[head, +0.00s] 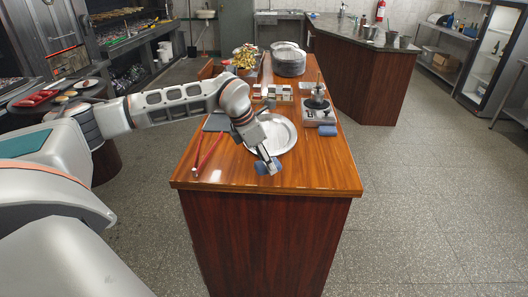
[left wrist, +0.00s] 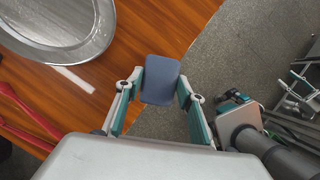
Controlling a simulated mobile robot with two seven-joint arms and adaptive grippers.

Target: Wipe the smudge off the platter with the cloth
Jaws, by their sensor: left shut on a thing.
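The round silver platter (head: 286,133) lies on the wooden counter. Part of it shows at the upper left of the left wrist view (left wrist: 101,38). I cannot make out a smudge on its visible surface. My left gripper (head: 266,164) is just beyond the platter's near rim, above the counter's front part. It is shut on a flat blue-grey cloth (left wrist: 160,82), which sits between the fingers and also shows in the head view (head: 264,169). The cloth is apart from the platter. Metal and teal parts at the right of the left wrist view look like my right gripper (left wrist: 300,88), partly cut off.
Red tongs (head: 205,157) lie left of the platter. The counter's front right is clear.

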